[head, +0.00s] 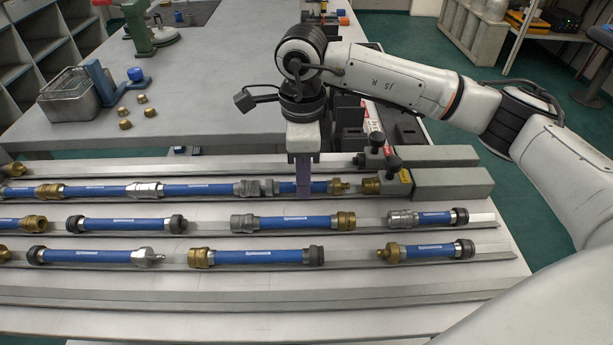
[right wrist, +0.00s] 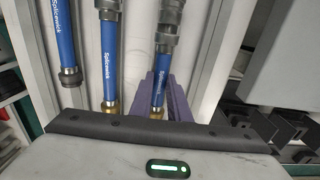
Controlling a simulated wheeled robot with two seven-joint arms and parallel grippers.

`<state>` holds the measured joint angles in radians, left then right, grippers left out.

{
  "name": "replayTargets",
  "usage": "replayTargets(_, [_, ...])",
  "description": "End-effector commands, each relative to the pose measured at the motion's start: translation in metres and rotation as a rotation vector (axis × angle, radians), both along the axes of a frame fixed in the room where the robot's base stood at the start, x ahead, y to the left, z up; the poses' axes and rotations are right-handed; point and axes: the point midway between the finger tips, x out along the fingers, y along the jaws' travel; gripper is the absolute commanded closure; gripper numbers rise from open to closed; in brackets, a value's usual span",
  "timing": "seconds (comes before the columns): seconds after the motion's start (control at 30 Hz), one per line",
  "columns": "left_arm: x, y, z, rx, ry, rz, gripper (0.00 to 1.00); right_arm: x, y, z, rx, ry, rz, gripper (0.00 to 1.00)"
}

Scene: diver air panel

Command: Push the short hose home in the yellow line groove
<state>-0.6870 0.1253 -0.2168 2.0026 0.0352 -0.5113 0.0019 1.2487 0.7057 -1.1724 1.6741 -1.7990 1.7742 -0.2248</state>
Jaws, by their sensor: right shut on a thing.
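The short blue hose (head: 287,188) lies in line with the hoses of the groove (head: 215,200) that runs to the block with a yellow mark (head: 405,176). It has a grey fitting at its left end and a brass fitting (head: 339,186) at its right end. My right gripper (head: 303,190) points down and is shut around this hose near its brass end. The purple fingers (right wrist: 160,98) straddle the hose (right wrist: 160,86) in the right wrist view. A gap shows between its brass end and the block's brass port (head: 371,186). Its grey end meets the neighbouring hose's fitting (head: 243,188); whether they are joined I cannot tell.
Longer blue hoses (head: 125,224) (head: 262,257) lie in nearer grooves, with short ones (head: 430,251) at right. Two grey blocks (head: 455,183) stand at the right ends of the back grooves. A wire basket (head: 69,97) and several brass caps (head: 124,124) sit on the far table.

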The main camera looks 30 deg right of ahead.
Motion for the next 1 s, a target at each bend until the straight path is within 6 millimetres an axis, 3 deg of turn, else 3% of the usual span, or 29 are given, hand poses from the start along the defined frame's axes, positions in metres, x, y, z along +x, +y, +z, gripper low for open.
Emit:
replayTargets(0.5, [0.0003,0.0003,-0.0009,0.000,0.000,0.000,0.69,0.0051,0.0098,0.0007,0.001,-0.003,0.000,1.00])
replayTargets(0.53, [0.0003,0.0003,-0.0008,0.000,0.000,0.000,0.69,0.0050,0.0096,0.0007,0.000,-0.002,0.000,0.81])
replayTargets(0.63, [0.0004,0.0003,-0.0007,0.000,-0.001,0.000,0.69,0.0048,0.0093,0.0006,0.000,-0.002,0.000,0.64])
replayTargets(1.0, [0.0008,0.0002,0.0003,0.000,-0.002,0.000,0.69,0.0048,0.0090,0.0035,0.000,-0.001,0.000,0.62])
